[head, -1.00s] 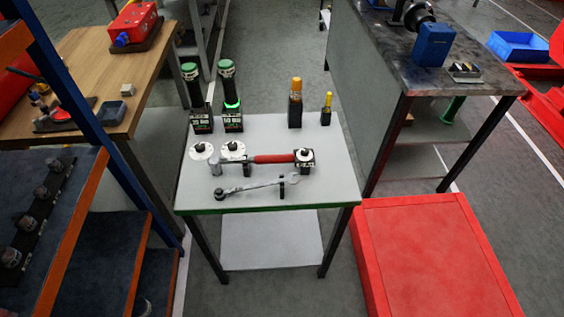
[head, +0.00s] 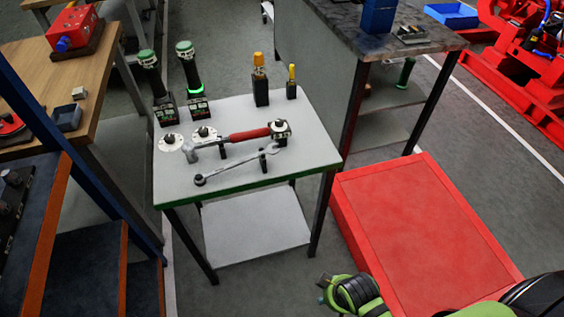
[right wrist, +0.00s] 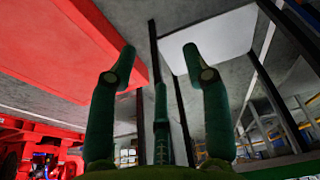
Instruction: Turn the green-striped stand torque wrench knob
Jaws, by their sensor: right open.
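Two dark torque wrenches with green knobs stand upright in black stands at the back left of the small grey table (head: 240,180). The left one has a green knob (head: 146,55) and a labelled stand (head: 166,115). The right one has a green knob (head: 184,46), a glowing green ring and a labelled stand (head: 197,112). I cannot tell which stand is green-striped. My right gripper (head: 323,290) is low at the bottom, apart from the table. In the right wrist view its green fingers (right wrist: 159,56) are spread and empty. My left gripper is not in view.
A red-handled hammer (head: 245,135) and a spanner (head: 235,166) lie on the table's front half. Two yellow-topped tools (head: 260,85) (head: 292,82) stand at the back right. A red box (head: 425,235) stands right of the table. A blue-framed shelf (head: 85,150) is left.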

